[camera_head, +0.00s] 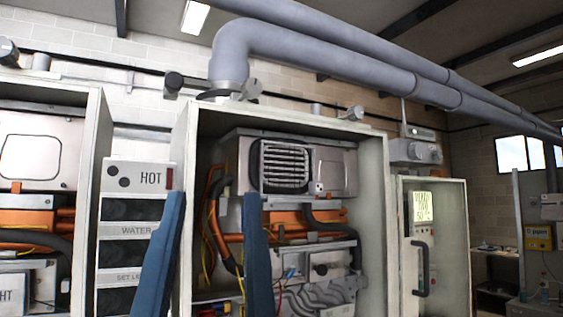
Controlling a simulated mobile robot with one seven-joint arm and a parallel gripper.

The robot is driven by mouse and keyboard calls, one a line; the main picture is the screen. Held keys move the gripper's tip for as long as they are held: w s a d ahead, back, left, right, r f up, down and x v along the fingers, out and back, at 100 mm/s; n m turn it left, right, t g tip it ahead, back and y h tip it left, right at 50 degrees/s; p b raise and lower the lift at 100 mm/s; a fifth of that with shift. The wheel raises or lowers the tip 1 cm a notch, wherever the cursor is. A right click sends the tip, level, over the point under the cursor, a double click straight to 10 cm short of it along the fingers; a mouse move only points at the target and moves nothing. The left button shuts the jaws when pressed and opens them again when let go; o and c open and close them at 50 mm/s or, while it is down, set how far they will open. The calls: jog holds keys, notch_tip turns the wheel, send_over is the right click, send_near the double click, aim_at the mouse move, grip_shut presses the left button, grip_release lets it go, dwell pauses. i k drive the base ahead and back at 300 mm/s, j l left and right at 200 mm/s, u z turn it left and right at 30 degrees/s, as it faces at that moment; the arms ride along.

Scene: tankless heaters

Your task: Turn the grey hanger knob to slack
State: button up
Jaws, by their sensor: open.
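A grey knob (252,88) sits beside the collar at the foot of the large grey pipe's elbow, above the open heater cabinet. It looks like the hanger knob, but its setting is too small to read. My gripper (213,197) shows as two blue fingers rising from the bottom edge, in front of the cabinet. The fingers are wide apart with nothing between them. Their tips are well below the grey knob and apart from it.
The open heater cabinet (372,200) shows hoses and orange pipes inside. The grey pipe (330,60) runs overhead.

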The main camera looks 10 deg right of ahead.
aim_at(437, 155)
jog(key=l+u, duration=0.35)
jog(key=l, duration=0.4)
jog(key=l+u, duration=0.35)
jog(key=l, duration=0.4)
jog(key=k+l+u, duration=0.1)
jog(key=l+u, duration=0.25)
jog(key=l, duration=0.4)
